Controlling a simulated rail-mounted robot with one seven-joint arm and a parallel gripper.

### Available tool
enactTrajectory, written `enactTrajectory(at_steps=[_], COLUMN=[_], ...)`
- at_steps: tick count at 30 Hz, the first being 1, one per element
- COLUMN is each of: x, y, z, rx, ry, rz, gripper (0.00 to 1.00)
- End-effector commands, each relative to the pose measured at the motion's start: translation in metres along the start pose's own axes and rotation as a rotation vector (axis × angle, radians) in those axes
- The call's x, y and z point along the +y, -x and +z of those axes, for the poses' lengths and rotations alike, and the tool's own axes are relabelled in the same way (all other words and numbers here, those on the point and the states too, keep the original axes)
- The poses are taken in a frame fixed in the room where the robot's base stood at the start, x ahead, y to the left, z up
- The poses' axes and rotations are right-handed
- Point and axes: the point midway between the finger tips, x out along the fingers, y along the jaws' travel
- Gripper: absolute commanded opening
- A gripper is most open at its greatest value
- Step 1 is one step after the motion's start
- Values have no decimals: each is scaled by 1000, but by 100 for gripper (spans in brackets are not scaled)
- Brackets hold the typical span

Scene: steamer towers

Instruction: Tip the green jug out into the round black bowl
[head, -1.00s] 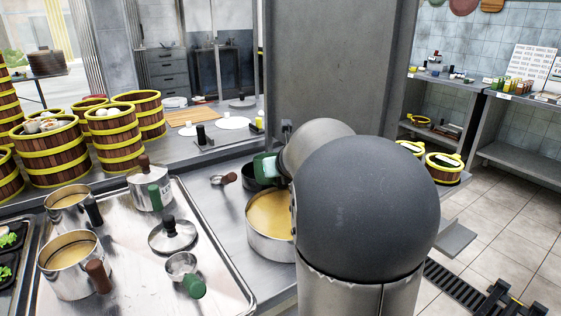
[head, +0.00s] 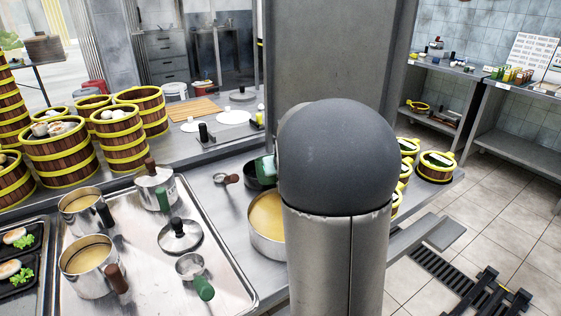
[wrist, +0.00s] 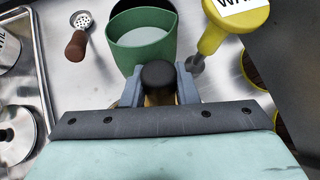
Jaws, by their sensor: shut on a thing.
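My gripper (wrist: 158,88) is shut on the dark-ended handle of the green jug (wrist: 142,55). The wrist view looks into the jug's open mouth, which shows a pale grey-green inside; whether that is liquid I cannot tell. The round black bowl (wrist: 150,5) shows as a dark rim just beyond the jug, partly hidden by it. In the head view the black bowl (head: 256,177) stands on the counter behind a large pot, partly covered by my arm. The jug is mostly hidden there. I see no stream, and the jug's exact tilt is unclear.
A small strainer with a brown handle (wrist: 80,35) lies left of the jug. A yellow labelled object (wrist: 232,22) is close on the right. A large pot (head: 266,225) stands in front of the bowl. A metal tray (head: 140,270) with pots and a lid is at left.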

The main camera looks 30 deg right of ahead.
Motion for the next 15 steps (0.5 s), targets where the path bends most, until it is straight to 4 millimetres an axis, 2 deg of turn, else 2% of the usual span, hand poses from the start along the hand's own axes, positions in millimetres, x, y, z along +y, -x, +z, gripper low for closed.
enactTrajectory(at_steps=[1, 15], x=[-1, -1], y=[4, 6], z=[5, 10], rx=[5, 64], ry=[2, 17], rz=[-1, -7], gripper=[0, 0])
